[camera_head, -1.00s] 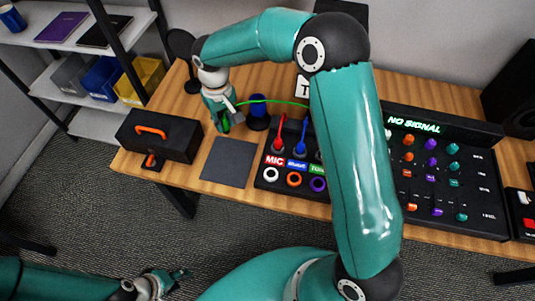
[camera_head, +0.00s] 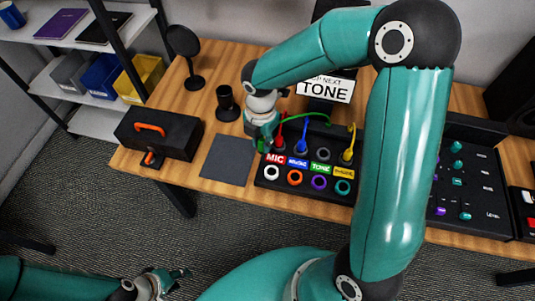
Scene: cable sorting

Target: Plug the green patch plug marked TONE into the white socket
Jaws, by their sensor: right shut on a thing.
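My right gripper (camera_head: 263,136) is shut on the green plug (camera_head: 262,146), just above the back left of the black patch panel (camera_head: 262,184). The fingers partly hide the plug, and its green cable (camera_head: 298,115) arches right behind the panel. The white socket (camera_head: 271,173) is the leftmost of the front row, below the red MIC label, and looks empty. The plug is apart from it, behind and slightly left. A green TONE label (camera_head: 320,168) sits above the purple socket (camera_head: 319,182). My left gripper (camera_head: 177,280) is open and empty at lower left, away from the table.
Red (camera_head: 278,144), blue (camera_head: 301,146) and yellow (camera_head: 347,155) plugs stand in the panel's back row. Orange (camera_head: 295,177) and teal (camera_head: 342,187) sockets are in front. A sign (camera_head: 326,88) reads TONE.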

